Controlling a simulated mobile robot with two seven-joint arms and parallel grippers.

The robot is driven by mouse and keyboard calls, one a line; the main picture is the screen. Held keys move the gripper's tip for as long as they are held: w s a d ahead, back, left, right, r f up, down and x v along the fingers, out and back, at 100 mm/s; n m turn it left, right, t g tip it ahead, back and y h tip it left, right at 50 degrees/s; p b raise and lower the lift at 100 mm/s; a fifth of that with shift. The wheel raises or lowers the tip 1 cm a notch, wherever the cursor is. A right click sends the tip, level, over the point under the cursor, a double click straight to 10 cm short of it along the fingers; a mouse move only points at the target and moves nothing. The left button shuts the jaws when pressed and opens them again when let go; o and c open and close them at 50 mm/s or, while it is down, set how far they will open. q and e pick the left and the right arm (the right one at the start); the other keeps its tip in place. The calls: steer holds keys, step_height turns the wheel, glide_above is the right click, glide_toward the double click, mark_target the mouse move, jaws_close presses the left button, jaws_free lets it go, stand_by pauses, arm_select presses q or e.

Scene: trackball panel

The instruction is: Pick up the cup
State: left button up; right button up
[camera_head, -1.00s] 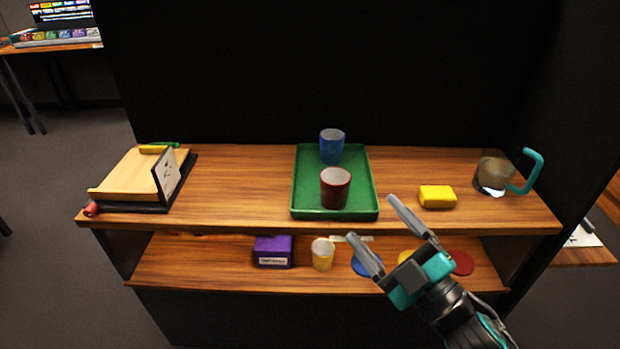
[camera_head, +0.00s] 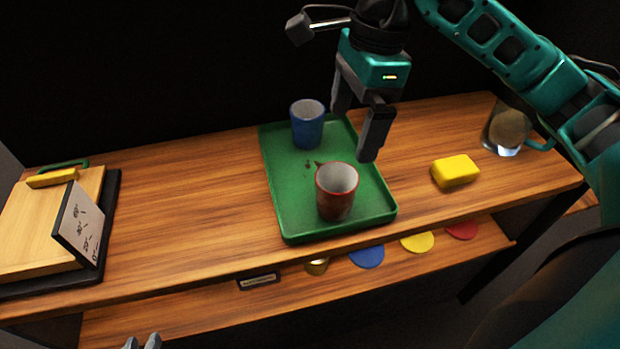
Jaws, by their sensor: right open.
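A red-brown cup (camera_head: 336,192) with a pale inside stands upright at the front of the green tray (camera_head: 290,218). A blue cup (camera_head: 307,125) stands upright at the tray's back. My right gripper (camera_head: 354,134) points down over the tray's right back part, behind and right of the red-brown cup and right of the blue cup. Its fingers are apart with nothing between them, and it seems not to touch either cup. Only the tips of my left gripper (camera_head: 142,342) show at the bottom edge; whether they are apart is unclear.
A yellow block (camera_head: 455,171) lies right of the tray. A glass mug (camera_head: 507,130) stands further right, partly behind my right arm. Coloured discs lie on the lower shelf.

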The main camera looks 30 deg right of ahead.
steer(key=b, duration=0.1)
glide_toward(337, 180)
steer(key=s+a, duration=0.2)
steer(key=s, duration=0.1)
steer(key=shift+w+a+f+b, duration=0.1)
steer(key=shift+w+a+f, duration=0.05)
steer(key=shift+f, duration=0.95)
steer(key=shift+w+a+f+b, duration=0.1)
steer(key=shift+a+f, duration=0.1)
steer(key=shift+f, duration=0.95)
steer(key=shift+w+a+f+b, duration=0.1)
steer(key=shift+w+a+f, duration=0.05)
steer(key=shift+f, duration=0.95)
steer(key=shift+c, duration=0.3)
steer(key=c, duration=0.9)
steer(key=shift+c, duration=0.4)
steer(key=shift+r, duration=0.15)
